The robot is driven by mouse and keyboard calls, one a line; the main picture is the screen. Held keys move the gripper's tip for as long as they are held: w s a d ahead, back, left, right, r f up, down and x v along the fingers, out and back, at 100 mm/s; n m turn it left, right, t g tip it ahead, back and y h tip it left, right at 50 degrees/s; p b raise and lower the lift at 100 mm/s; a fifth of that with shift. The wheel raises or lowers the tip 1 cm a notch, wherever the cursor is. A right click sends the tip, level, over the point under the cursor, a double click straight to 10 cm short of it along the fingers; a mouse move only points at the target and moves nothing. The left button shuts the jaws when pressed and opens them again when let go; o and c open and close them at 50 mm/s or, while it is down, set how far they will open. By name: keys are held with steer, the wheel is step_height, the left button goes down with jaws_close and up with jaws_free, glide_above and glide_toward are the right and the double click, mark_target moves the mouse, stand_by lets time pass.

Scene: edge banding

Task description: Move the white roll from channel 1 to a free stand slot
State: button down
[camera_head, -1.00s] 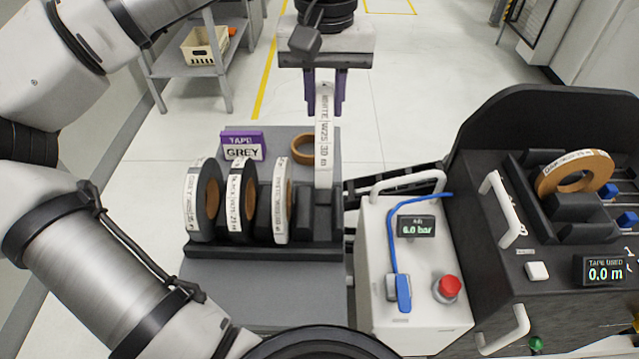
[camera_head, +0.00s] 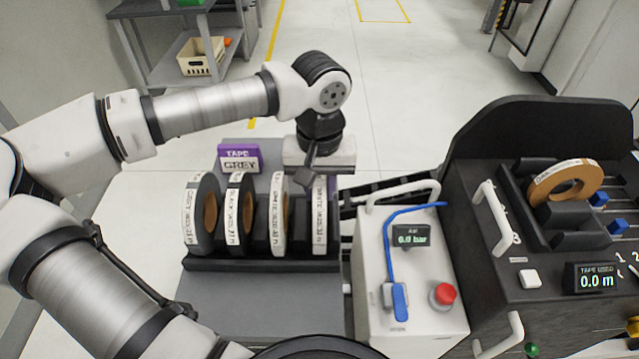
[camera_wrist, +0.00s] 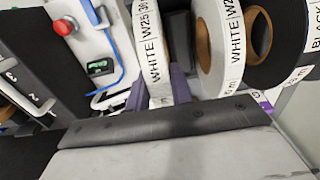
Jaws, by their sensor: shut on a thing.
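My gripper (camera_wrist: 158,92) is shut on a white roll (camera_wrist: 150,50), with a purple finger on each side of it in the wrist view. In the head view this white roll (camera_head: 319,215) is upright, down in the rightmost slot of the dark stand (camera_head: 262,264), level with its neighbours. Whether the held roll touches the slot floor is hidden.
A purple-topped sign (camera_head: 239,158) reading TAPE GREY stands behind the rolls. A white air box (camera_head: 412,270) with a red button is close on the right. Beyond it, the dark machine (camera_head: 545,125) holds a brown roll (camera_head: 566,186). The grey surface before the stand is clear.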

steer(key=shift+f+b, duration=0.35)
steer(key=shift+b, duration=0.1)
steer(key=c, duration=1.2)
jaws_free()
steer(key=shift+c, duration=0.2)
steer(key=shift+r, duration=0.15)
steer(key=shift+r+p, duration=0.3)
steer(key=shift+p, duration=0.2)
step_height(320, 180, up, 12)
steer(key=b, duration=0.1)
steer(key=shift+s+f, duration=0.1)
steer(key=shift+f, duration=0.05)
